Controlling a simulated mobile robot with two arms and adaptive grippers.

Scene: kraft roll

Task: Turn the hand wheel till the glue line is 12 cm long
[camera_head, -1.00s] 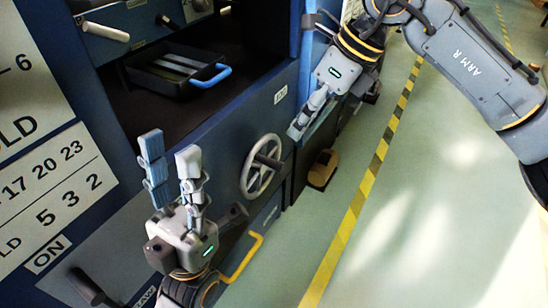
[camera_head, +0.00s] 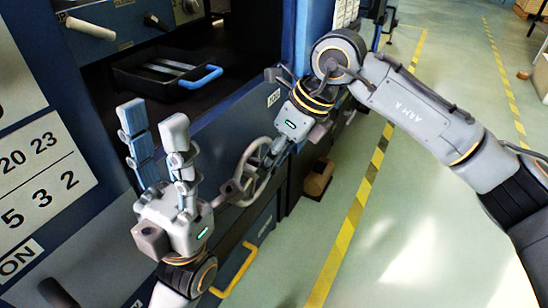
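The hand wheel (camera_head: 246,172) is a grey spoked wheel on the blue machine front, seen at a slant. My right gripper (camera_head: 272,156) reaches down to the wheel's upper right rim. Its fingers overlap the rim in the picture; whether they touch or grip it cannot be made out. My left gripper (camera_head: 153,128) is open and empty, fingers pointing up, left of the wheel and in front of the machine. Its hand hides part of the machine front. No glue line can be made out.
A black tray with a blue handle (camera_head: 201,78) sits in the machine's opening. A yellow handle (camera_head: 237,270) is below the wheel. A tan and black object (camera_head: 319,178) stands by the machine's base.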

